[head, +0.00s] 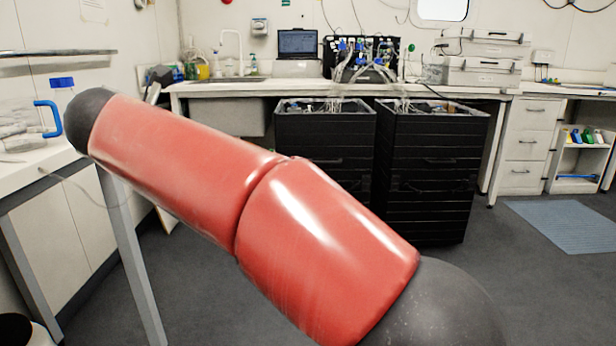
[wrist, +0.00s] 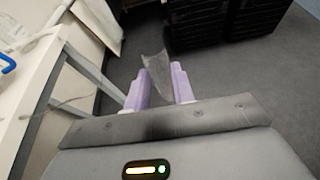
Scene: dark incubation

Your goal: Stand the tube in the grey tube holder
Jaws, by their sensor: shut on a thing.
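In the wrist view, my gripper (wrist: 162,86) has two purple fingers shut on a clear, greyish tube (wrist: 156,68). The tube stands out past the fingertips, tilted, over the dark floor beside the left bench. Its lower part between the fingers is hard to make out. In the head view, my red arm crosses the middle and my gripper is out of sight. I cannot make out the grey tube holder in either view.
A white bench (head: 30,180) with metal legs stands at the left, with a blue-capped bottle (head: 62,92) and a clear jug with a blue handle (head: 48,118). Black crates (head: 430,170) stand before the back bench (head: 250,88). The floor at right is clear around a blue-grey mat (head: 570,226).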

